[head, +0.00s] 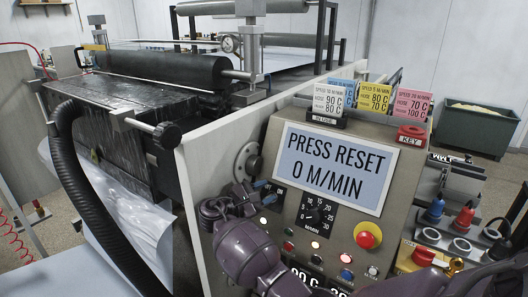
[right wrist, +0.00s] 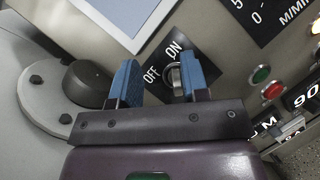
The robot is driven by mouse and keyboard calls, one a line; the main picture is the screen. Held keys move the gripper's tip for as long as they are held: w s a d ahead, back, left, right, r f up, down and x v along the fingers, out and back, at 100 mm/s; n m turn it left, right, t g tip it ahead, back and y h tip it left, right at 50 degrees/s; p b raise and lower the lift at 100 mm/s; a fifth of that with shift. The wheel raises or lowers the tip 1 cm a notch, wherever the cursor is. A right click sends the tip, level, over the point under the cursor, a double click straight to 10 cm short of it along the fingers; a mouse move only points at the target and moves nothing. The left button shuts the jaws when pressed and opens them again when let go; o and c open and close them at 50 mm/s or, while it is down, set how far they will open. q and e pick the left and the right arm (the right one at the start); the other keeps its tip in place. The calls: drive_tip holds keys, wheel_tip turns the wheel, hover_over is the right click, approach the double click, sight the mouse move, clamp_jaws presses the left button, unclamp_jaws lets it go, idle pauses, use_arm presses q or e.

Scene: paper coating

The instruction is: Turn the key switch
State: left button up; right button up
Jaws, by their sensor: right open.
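The key switch (right wrist: 174,76) is a round metal piece on a black plate marked OFF and ON in the right wrist view. My right gripper (right wrist: 160,82) is open, with its blue fingers in front of that plate. The right finger overlaps the switch's right side, and the left finger stands apart to its left. I cannot tell whether it touches the switch. In the head view my right gripper (head: 267,191) is at the ON plate (head: 280,197) on the panel's left side and hides most of it. My left gripper is not in view.
The grey control panel (head: 262,160) has a display (head: 337,166) reading PRESS RESET, 0 M/MIN, a speed dial (head: 313,214) and a red emergency button (head: 367,236). A red KEY holder (head: 411,136) sits on its top right. A dark round knob (right wrist: 88,84) is close to my left finger.

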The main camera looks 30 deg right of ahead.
wheel_tip(320, 180, up, 17)
drive_tip(key=p, duration=0.1)
drive_tip(key=shift+r, duration=0.2)
idle(0.3)
